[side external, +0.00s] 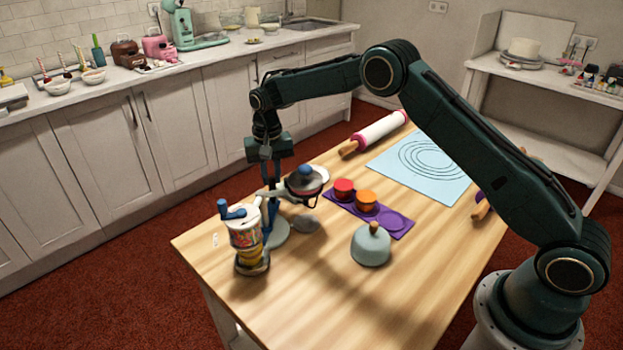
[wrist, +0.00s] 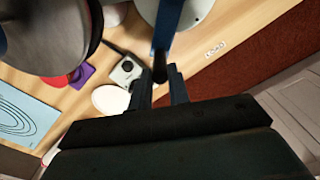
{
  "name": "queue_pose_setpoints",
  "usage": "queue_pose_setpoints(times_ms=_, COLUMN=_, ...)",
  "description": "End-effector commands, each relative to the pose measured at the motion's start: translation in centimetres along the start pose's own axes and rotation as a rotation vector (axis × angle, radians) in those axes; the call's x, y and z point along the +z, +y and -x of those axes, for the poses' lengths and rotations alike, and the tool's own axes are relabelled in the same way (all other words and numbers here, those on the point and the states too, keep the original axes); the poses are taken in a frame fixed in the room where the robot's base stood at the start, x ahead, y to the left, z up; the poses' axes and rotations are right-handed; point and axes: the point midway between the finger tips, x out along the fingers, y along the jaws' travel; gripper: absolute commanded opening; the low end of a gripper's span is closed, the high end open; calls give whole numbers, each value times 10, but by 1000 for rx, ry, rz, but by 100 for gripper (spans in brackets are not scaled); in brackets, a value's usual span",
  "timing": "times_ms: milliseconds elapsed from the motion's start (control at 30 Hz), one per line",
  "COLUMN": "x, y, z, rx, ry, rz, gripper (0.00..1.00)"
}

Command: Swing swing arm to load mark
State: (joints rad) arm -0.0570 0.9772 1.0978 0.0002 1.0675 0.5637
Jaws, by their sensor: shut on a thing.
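The swing arm stand has a blue post (side external: 267,222) on a pale round base (side external: 280,236). Its arm (side external: 268,193) reaches right to a round holder with a dark domed top (side external: 305,179); the dark round part (wrist: 45,35) fills the upper left of the wrist view. My gripper (side external: 271,178) points down above the stand. In the wrist view its fingers (wrist: 161,88) are shut on a dark peg (wrist: 160,68) by the blue bar.
A white jar with a blue crank (side external: 244,226) stands close to the post's left. Right are a purple tray (side external: 398,224) with red and orange cups, a grey dome (side external: 371,246), a blue mat (side external: 440,178) and a rolling pin (side external: 380,131). The table front is clear.

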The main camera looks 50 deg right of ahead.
Motion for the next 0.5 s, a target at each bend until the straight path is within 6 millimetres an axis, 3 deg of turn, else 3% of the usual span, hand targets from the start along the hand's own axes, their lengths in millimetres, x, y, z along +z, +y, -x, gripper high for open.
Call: queue_pose_setpoints(times_ms=500, x=-7, y=-23, z=1, rx=-2, ry=2, rz=4, gripper=3)
